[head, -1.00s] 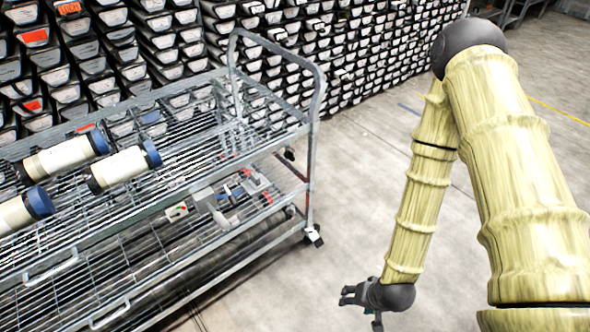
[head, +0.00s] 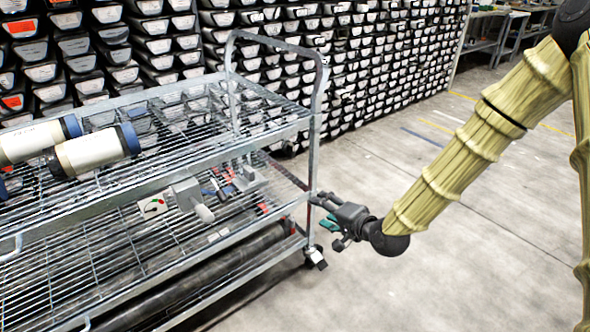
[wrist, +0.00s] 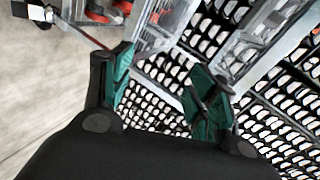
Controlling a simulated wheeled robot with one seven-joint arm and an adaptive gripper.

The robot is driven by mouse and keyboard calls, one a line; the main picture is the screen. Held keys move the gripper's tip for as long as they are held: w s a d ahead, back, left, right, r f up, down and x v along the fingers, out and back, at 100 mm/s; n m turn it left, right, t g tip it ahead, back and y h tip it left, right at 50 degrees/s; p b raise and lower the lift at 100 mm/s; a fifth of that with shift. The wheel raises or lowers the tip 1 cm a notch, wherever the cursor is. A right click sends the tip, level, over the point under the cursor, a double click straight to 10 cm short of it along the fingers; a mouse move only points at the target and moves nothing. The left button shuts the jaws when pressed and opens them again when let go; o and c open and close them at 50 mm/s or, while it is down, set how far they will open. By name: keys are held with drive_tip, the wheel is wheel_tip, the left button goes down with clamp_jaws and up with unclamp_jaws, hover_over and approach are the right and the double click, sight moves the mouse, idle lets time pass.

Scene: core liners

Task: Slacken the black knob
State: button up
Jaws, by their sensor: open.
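I cannot clearly make out a black knob in either view. A small white box (head: 152,206) with red and dark spots on its face sits on the cart's lower shelf, as does a grey device (head: 187,192) with a light cylindrical end; the knob may be on one of these, but the detail is too small to tell. My gripper (head: 324,214) is beside the cart's right end post, right of those items. Its teal-padded fingers are apart with nothing between them in the wrist view (wrist: 163,78).
The wire-shelf cart (head: 262,133) has upright end rails and a handle. White cylinders (head: 95,152) with blue caps lie on its top shelf. Red and blue items (head: 222,182) lie on the lower shelf. Racks of core liners (head: 390,60) stand behind. The floor (head: 400,280) at right is clear.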

sight(294, 152)
drive_tip(key=w+a+r+m+t+y+b, duration=0.2)
drive_tip(key=w+r+t+y+b, duration=0.1)
drive_tip(key=w+r+b, duration=0.45)
drive_tip(key=w+a+b, duration=0.1)
drive_tip(key=w+a, duration=0.1)
drive_tip(key=w+a+r+b, duration=0.1)
drive_tip(key=w+a, duration=0.1)
drive_tip(key=w+a+r+b, duration=0.1)
drive_tip(key=w+a, duration=0.1)
drive_tip(key=shift+w+a, duration=0.15)
drive_tip(key=shift+w, duration=0.25)
drive_tip(key=c, duration=1)
